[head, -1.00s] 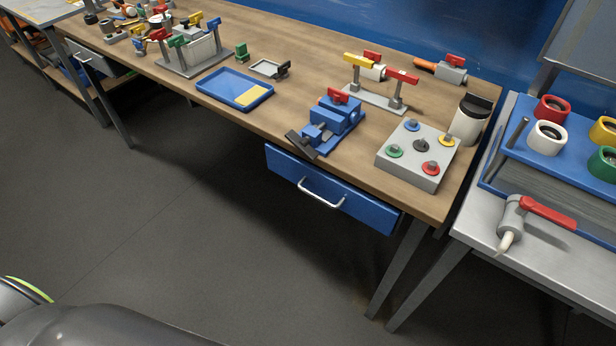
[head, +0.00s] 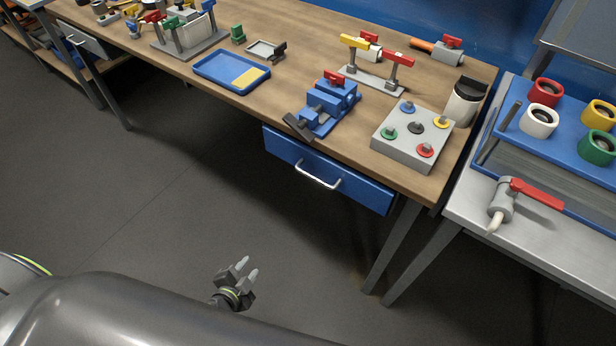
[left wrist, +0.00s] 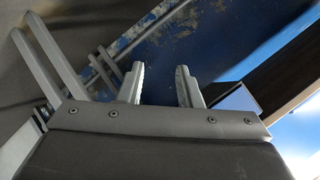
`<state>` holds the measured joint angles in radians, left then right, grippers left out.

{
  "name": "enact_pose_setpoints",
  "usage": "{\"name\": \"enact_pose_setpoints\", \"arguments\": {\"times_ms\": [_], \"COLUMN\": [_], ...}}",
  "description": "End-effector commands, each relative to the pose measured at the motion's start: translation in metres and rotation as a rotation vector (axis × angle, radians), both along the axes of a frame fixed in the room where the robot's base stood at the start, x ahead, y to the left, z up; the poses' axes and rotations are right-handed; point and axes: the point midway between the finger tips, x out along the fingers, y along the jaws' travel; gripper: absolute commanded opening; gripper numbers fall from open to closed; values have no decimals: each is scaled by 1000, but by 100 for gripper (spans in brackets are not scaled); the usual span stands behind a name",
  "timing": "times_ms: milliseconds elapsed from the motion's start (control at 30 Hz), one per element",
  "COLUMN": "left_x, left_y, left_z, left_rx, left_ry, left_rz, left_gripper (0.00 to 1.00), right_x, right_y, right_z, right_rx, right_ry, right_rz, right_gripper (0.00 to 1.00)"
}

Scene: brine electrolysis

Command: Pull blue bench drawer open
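The blue bench drawer (head: 328,172) hangs under the front edge of the wooden bench, with a silver bar handle (head: 318,177) on its front. It looks shut. My left gripper (head: 246,268) is in the lower middle of the head view, apart from the drawer, toward the camera from it. Its two fingers are spread with nothing between them. The left wrist view shows the same open fingers (left wrist: 161,85) in front of a blurred, scuffed blue surface; I cannot tell surely which part that is. My right gripper is not in view.
On the wooden bench (head: 290,75) stand a blue vise (head: 325,108), a grey box with coloured knobs (head: 412,140) and a blue tray (head: 231,73). A metal table (head: 465,205) stands at right. The floor before the drawer is clear.

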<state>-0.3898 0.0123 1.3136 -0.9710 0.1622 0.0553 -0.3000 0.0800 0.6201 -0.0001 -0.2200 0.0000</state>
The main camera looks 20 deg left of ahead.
Motion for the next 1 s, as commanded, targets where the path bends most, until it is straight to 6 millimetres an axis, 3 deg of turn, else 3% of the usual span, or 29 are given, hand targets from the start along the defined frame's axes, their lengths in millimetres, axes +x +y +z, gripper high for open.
{"name": "enact_pose_setpoints", "arguments": {"times_ms": [33, 200, 300, 400, 533, 733, 1000], "left_x": [14, 43, 49, 51, 52, 61, 107], "left_y": [-9, -38, -51, -60, -65, -70, -87], "left_z": [32, 121, 163, 192, 212, 215, 206], "left_rx": [53, 264, 389, 490, 569, 595, 593], "left_ry": [-74, -278, -360, -411, -442, -450, -452], "left_rz": [-70, -298, -404, -479, -531, -548, -546], "left_gripper": [32, 32, 32, 32, 32, 32, 32], "right_x": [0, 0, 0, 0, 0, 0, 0], "right_y": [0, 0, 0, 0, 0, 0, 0], "right_z": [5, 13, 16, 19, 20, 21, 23], "right_rx": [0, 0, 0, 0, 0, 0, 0], "right_ry": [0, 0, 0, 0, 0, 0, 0], "right_rz": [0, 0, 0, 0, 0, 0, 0], "right_gripper": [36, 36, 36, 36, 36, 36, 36]}}
